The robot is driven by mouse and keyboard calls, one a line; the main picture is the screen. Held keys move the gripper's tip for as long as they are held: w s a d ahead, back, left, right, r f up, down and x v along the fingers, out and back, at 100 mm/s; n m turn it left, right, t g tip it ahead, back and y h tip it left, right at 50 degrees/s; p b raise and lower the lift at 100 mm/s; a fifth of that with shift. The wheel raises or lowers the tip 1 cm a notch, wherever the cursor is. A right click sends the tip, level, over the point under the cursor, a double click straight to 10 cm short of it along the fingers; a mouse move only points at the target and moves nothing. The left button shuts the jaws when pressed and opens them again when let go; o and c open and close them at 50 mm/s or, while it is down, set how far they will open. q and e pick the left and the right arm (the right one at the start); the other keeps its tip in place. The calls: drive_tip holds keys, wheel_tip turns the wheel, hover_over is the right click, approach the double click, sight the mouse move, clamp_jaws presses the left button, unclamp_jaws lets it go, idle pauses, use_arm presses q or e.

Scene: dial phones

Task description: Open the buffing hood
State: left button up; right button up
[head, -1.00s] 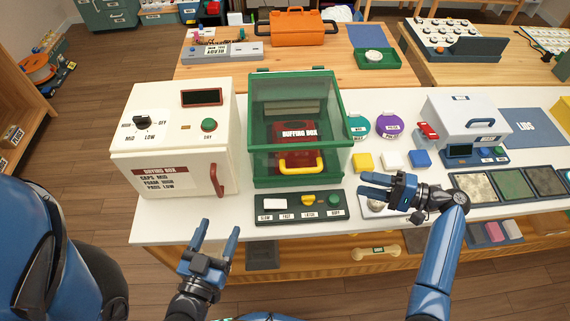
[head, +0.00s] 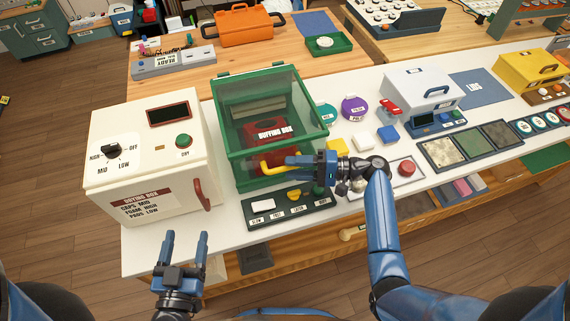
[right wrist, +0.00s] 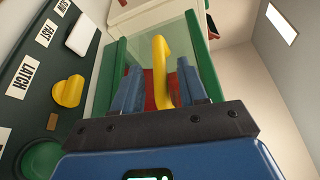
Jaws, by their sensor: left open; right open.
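The buffing hood (head: 255,151) is a green-framed box with clear panels and a "BUFFING BOX" label, and its lid looks closed. Its yellow handle (head: 266,168) is on the front. My right gripper (head: 288,166) is at this handle, open. In the right wrist view, the handle (right wrist: 160,65) stands between the two spread fingers, and no clear grip shows. In front of the hood is a dark control strip with a yellow latch knob (head: 294,195), also seen in the right wrist view (right wrist: 68,92). My left gripper (head: 187,240) is open and empty, in front of the table.
A cream drying box (head: 150,160) with a dial and red handle stands left of the hood. Yellow, white and blue blocks (head: 363,140) and a white-lidded box (head: 420,90) are to the right. Floor in front of the left gripper is clear.

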drive_tip(key=shift+w+a+f, duration=0.1)
drive_tip(key=shift+a, duration=1.3)
drive_tip(key=shift+c, duration=0.3)
clamp_jaws()
